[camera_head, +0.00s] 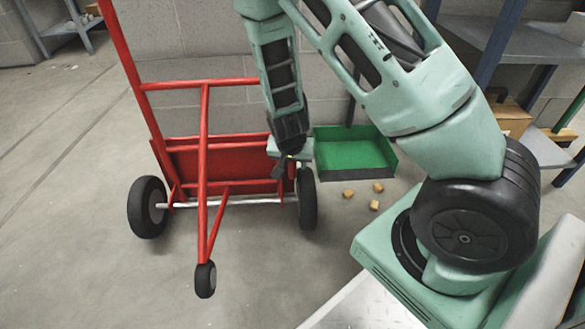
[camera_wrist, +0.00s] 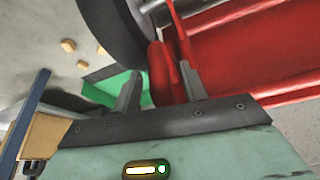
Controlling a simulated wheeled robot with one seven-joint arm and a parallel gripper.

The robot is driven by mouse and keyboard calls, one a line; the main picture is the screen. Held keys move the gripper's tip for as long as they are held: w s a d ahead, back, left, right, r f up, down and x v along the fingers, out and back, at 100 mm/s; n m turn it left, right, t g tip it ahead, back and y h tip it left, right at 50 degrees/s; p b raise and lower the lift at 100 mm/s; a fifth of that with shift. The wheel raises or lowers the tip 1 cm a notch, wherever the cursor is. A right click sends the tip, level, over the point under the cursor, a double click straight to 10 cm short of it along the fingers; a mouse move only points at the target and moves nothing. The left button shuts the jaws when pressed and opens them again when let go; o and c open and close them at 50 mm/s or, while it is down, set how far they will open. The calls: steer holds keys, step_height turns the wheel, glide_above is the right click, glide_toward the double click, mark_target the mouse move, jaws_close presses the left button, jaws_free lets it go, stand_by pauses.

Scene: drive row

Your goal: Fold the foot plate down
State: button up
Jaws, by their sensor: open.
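A red hand truck stands on the concrete floor. Its red foot plate (camera_head: 222,160) looks folded up, standing steeply behind the lower frame bars and axle. My gripper (camera_head: 281,175) points down at the right side of the truck, by the plate's right edge and just inside the right wheel (camera_head: 307,198). In the wrist view my gripper (camera_wrist: 158,84) is open, with a red rounded part (camera_wrist: 159,72) of the truck between or just beyond its fingers. I cannot tell whether they touch. A broad red panel (camera_wrist: 265,60), apparently the plate, fills the right.
A green dustpan-like tray (camera_head: 352,152) lies behind and right of the truck, with small wooden blocks (camera_head: 348,193) in front of it. The truck's left wheel (camera_head: 147,207) and small caster (camera_head: 205,279) stand on the floor. Shelving with a cardboard box (camera_head: 509,118) is at right. Floor at left is clear.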

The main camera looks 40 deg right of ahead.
steer(key=shift+f, duration=0.15)
steer(key=shift+c, duration=0.3)
jaws_close()
steer(key=shift+w+d+r+g+p, duration=0.15)
steer(key=shift+w+d+r+p, duration=0.2)
steer(key=shift+p, duration=0.3)
steer(key=shift+w+d+r+g+p, duration=0.2)
steer(key=shift+w+p, duration=0.25)
steer(key=shift+p, duration=0.15)
steer(key=shift+w+d+g+y+p, duration=0.3)
steer(key=shift+w+y+p, duration=0.15)
steer(key=shift+p, duration=0.1)
steer(key=shift+w, duration=0.1)
